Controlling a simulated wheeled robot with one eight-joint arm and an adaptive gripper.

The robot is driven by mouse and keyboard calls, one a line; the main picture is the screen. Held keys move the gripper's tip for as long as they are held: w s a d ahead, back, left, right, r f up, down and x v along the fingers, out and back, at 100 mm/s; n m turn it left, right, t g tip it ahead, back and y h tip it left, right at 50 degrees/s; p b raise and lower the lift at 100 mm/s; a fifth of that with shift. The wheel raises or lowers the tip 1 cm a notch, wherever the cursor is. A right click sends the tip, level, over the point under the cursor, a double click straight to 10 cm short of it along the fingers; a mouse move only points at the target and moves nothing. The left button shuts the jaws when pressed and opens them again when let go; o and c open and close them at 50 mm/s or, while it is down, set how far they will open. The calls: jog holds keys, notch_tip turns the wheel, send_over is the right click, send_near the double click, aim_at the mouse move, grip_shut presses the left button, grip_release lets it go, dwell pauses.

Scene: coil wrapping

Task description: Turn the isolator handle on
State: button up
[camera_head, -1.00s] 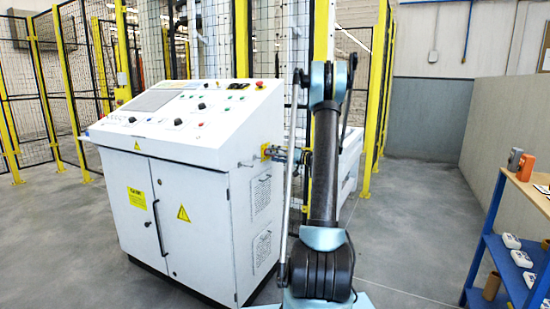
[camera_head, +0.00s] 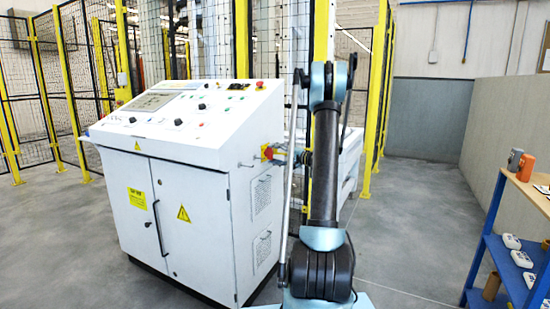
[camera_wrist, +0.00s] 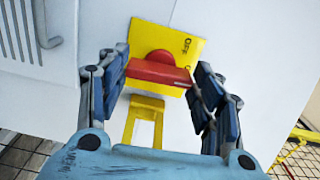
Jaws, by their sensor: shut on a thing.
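The isolator handle is a red bar with a round hub (camera_wrist: 158,70) on a yellow plate (camera_wrist: 182,42) on the white cabinet side. In the wrist view it lies crosswise between the two blue-grey fingers. My gripper (camera_wrist: 160,80) is shut on the handle, one finger at each end of the bar. In the head view the red handle (camera_head: 267,152) shows small on the cabinet's right side, with my gripper (camera_head: 279,156) against it, partly hidden by my arm. The lettering on the plate is too small to read.
The white control cabinet (camera_head: 190,200) has a sloped console with a lit screen (camera_head: 155,101). A grey pull handle (camera_wrist: 45,22) is near the plate, and a yellow bracket (camera_wrist: 145,112) sits below it. A blue shelf (camera_head: 485,265) stands at right. Grey floor between is open.

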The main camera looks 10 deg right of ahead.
jog(key=shift+m, duration=0.4)
jog(key=o, duration=0.8)
jog(key=shift+w+f, duration=0.1)
jog(key=shift+f, duration=0.05)
jog(key=v, duration=1.2)
